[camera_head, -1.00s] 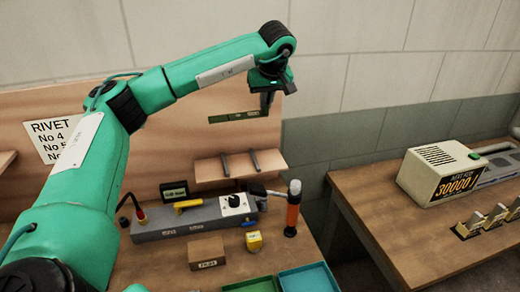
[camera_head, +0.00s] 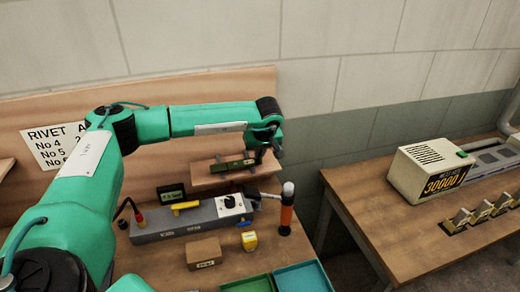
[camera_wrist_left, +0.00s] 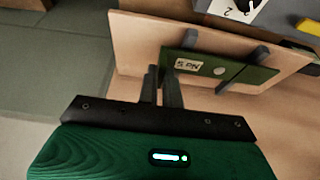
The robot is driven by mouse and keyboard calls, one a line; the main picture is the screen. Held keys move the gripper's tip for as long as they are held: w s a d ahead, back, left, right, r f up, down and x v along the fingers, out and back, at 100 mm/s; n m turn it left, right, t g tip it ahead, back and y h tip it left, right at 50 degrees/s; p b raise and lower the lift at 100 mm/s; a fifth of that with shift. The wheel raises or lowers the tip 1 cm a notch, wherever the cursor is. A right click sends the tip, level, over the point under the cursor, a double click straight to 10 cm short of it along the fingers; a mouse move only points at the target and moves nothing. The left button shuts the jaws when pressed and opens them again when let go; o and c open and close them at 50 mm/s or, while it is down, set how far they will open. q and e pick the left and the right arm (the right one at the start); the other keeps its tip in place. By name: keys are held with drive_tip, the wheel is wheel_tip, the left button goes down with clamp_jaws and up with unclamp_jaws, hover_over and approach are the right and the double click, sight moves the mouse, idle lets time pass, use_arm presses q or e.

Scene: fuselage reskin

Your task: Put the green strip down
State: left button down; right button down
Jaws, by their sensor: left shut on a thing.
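The green strip (camera_head: 233,165) is at the small wooden shelf on the back board, level or nearly so. In the left wrist view the strip (camera_wrist_left: 208,66) shows a white "No 5" label and a pale round spot. It lies across two dark grey bars (camera_wrist_left: 251,54) on the shelf; I cannot tell whether it rests on them or is just above. My left gripper (camera_head: 264,155) is shut on the strip's right end in the head view. In the left wrist view its fingers (camera_wrist_left: 162,82) meet the strip's near-left end. My right gripper is not in view.
The wooden shelf (camera_head: 202,182) sits above a grey tool unit (camera_head: 180,222) with a yellow handle. An orange-and-black tool (camera_head: 286,212) stands to its right. A second bench stands right.

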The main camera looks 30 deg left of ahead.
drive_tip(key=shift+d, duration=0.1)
use_arm(q)
drive_tip(key=shift+f+b, duration=0.3)
drive_tip(key=shift+f, duration=0.05)
drive_tip(key=c, duration=1.6)
unclamp_jaws()
drive_tip(key=shift+r, duration=0.1)
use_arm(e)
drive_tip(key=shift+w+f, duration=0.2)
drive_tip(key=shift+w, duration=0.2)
use_arm(q)
drive_tip(key=shift+r, duration=0.1)
